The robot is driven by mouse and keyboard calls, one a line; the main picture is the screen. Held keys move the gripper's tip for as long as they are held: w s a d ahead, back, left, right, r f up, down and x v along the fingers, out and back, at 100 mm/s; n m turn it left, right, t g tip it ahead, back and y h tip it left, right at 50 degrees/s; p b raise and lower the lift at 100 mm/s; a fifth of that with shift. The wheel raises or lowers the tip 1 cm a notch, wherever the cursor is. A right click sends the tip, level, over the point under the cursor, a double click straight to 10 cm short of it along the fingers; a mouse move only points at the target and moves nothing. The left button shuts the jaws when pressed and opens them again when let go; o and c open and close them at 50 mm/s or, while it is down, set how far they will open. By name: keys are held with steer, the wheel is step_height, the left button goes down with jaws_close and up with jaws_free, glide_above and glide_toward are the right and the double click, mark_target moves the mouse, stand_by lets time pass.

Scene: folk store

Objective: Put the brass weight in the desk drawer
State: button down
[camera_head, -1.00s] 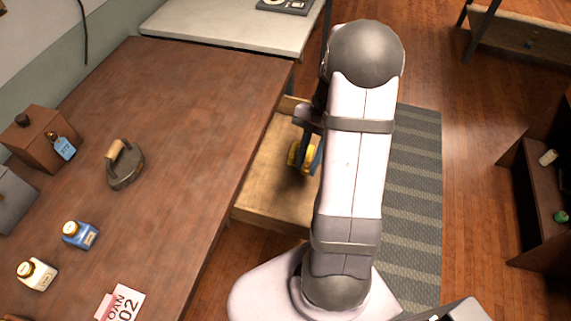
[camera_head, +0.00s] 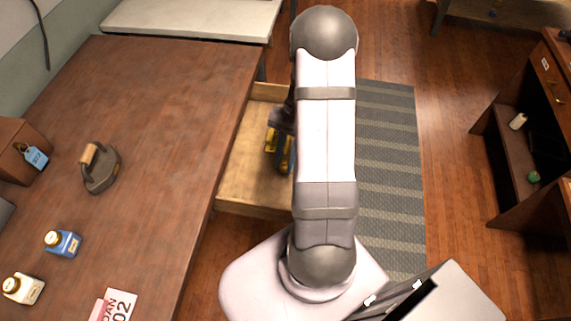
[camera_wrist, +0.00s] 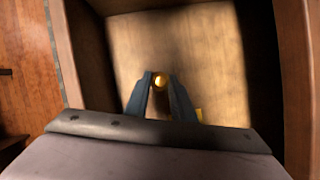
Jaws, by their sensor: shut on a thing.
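The brass weight (camera_wrist: 160,81) shows its round gold top between the two blue fingers of my gripper (camera_wrist: 160,84) in the wrist view. My gripper is shut on it. In the head view a gold part of the weight (camera_head: 271,140) shows beside my arm, over the drawer; the rest is hidden by the arm. The desk drawer (camera_head: 240,180) is pulled out from the right side of the desk, and its bare wooden floor (camera_wrist: 205,45) lies below my gripper. I cannot tell whether the weight touches the floor.
Drawer walls (camera_wrist: 262,60) stand close around my gripper. A striped rug (camera_head: 385,180) lies to the right.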

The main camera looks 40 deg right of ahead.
steer(key=shift+f, duration=1.6)
steer(key=shift+f, duration=0.1)
steer(key=c, duration=1.5)
jaws_free()
steer(key=b+v, duration=0.1)
steer(key=v, duration=1.1)
step_height(320, 180, up, 2)
steer(key=n+h, duration=0.2)
steer(key=n, duration=0.4)
glide_above(286, 166)
steer(key=a, duration=0.6)
steer(key=s+a+n+t+h, duration=0.1)
steer(key=s+a+n, duration=0.2)
steer(key=s+a+n+h, duration=0.1)
steer(key=s+a+n, duration=0.2)
steer(key=a, duration=0.1)
steer(key=shift+s+a+f+t, duration=0.1)
steer(key=shift+s+a+t, duration=0.1)
steer(key=shift+t, duration=0.2)
steer(key=shift+s+a+f+n, duration=0.2)
steer(key=shift+s+n, duration=0.1)
steer(key=shift+n, duration=0.1)
